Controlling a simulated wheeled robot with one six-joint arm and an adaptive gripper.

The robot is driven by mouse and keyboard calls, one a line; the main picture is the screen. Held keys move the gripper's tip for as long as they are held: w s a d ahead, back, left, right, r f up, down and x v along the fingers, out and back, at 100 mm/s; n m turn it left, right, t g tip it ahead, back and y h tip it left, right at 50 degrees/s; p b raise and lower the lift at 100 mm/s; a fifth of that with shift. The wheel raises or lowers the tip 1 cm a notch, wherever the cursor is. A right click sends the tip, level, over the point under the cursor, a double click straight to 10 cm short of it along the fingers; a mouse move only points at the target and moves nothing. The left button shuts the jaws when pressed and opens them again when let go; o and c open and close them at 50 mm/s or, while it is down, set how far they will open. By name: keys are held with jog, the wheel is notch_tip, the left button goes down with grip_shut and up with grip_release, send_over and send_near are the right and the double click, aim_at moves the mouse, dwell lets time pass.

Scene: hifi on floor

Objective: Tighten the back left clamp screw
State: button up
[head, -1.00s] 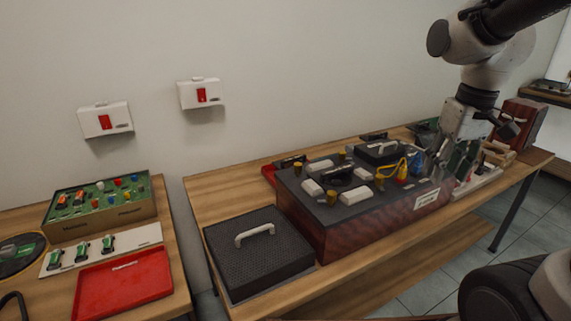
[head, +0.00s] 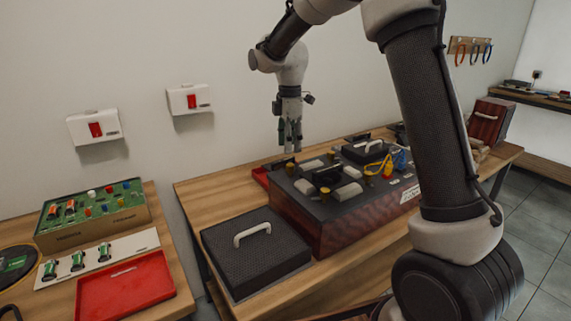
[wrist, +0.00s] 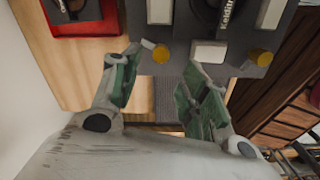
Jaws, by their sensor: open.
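The hi-fi unit has a dark top and reddish wood sides (head: 345,225). A yellow clamp screw (head: 290,168) stands at its back left corner, and it also shows in the wrist view (wrist: 160,55). A second yellow screw (head: 325,194) stands at the front left, at right in the wrist view (wrist: 261,57). My gripper (head: 290,149) points down above the back left corner. Its jaws are open and empty. In the wrist view, the back left screw appears between the fingertips (wrist: 169,55); the head view shows the fingertips still above it.
White blocks and a black handled cover (head: 366,150) sit on the unit. A red tray (head: 261,176) lies behind it. A black mesh panel with a handle (head: 262,262) lies on the bench to its left.

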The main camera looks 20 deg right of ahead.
aim_at(290, 165)
notch_tip(290, 165, down, 7)
jog(key=shift+d+f, duration=0.1)
jog(key=shift+f, duration=0.05)
grip_shut()
dwell(0.4)
